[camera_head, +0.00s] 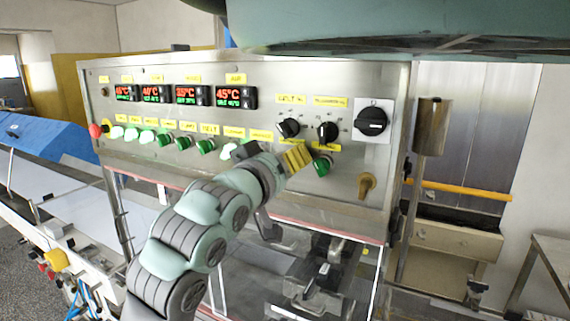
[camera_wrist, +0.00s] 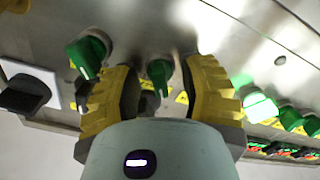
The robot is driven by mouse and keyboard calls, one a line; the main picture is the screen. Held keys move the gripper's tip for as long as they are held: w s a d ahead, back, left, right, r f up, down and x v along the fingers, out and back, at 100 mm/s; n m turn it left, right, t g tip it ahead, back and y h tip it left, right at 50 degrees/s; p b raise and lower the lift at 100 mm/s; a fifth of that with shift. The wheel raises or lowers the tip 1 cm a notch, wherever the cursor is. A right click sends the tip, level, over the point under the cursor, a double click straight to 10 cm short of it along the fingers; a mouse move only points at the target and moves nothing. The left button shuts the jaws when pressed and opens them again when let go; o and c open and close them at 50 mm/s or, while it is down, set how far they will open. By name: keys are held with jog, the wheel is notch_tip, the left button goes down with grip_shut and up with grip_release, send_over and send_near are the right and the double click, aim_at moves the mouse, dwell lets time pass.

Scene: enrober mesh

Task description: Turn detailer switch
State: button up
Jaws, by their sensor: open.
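The steel control panel (camera_head: 340,190) carries a row of green rotary switches under yellow labels too small to read, so I cannot tell which is the detailer switch. My gripper (camera_head: 298,158) is in front of the panel's lower right part. In the wrist view my gripper (camera_wrist: 165,78) is open, its two yellow fingers on either side of an unlit green switch (camera_wrist: 159,74). Contact cannot be told. That switch seems hidden behind my arm in the head view. Another unlit green switch (camera_wrist: 88,55) lies outside the fingers, and a lit one (camera_wrist: 260,106) lies on the other side.
Two black knobs (camera_head: 289,128) (camera_head: 327,132) and a large black main switch (camera_head: 372,121) sit at the panel's right. A brass-coloured handle (camera_head: 366,186) is below them. Red temperature displays (camera_head: 236,97) line the top. A red button (camera_head: 95,130) is at the left edge.

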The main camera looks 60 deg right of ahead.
jog(key=shift+o, duration=0.3)
jog(key=c, duration=0.8)
grip_shut()
jog(key=shift+f, duration=0.1)
